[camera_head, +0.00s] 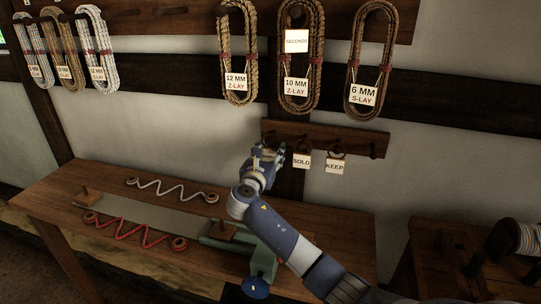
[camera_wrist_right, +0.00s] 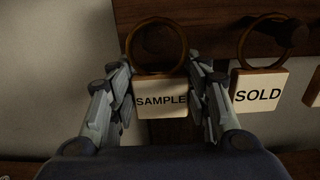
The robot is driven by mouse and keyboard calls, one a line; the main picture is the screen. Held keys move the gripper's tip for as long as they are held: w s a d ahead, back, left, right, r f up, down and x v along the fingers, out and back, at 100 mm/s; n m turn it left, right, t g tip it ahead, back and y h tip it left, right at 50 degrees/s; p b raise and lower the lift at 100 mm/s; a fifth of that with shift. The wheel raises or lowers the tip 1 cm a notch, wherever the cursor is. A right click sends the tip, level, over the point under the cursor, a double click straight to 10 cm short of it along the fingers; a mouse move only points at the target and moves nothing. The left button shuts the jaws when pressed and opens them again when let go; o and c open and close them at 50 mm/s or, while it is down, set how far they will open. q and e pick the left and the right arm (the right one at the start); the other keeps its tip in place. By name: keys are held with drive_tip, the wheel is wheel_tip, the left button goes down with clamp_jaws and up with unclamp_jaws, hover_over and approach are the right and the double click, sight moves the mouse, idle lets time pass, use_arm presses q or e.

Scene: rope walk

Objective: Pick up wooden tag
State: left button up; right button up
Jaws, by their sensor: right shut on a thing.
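A wooden tag reading SAMPLE (camera_wrist_right: 161,101) hangs by its ring (camera_wrist_right: 157,46) at a peg, between the fingers of my right gripper (camera_wrist_right: 162,95) in the wrist view. The fingers are shut on the tag's two side edges. In the head view my right gripper (camera_head: 266,158) is at the left end of the peg rail (camera_head: 325,137) and hides the tag. A SOLD tag (camera_wrist_right: 259,92) hangs just to the right, and it also shows in the head view (camera_head: 302,161). A KEEP tag (camera_head: 336,166) hangs further right. My left gripper is not in view.
Rope coils with labels, such as 12 MM Z-LAY (camera_head: 237,85) and 6 MM S-LAY (camera_head: 364,95), hang above the rail. A wooden bench (camera_head: 60,190) below holds a red wavy cord (camera_head: 130,232) and a grey one (camera_head: 170,190). A stand with a spool (camera_head: 505,240) is at right.

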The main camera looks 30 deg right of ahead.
drive_tip(key=shift+r, duration=0.1)
drive_tip(key=shift+r, duration=0.6)
drive_tip(key=v, duration=1.8)
drive_tip(key=shift+a, duration=0.15)
drive_tip(key=p+v, duration=0.5)
drive_tip(key=v, duration=0.5)
drive_tip(key=shift+p, duration=0.35)
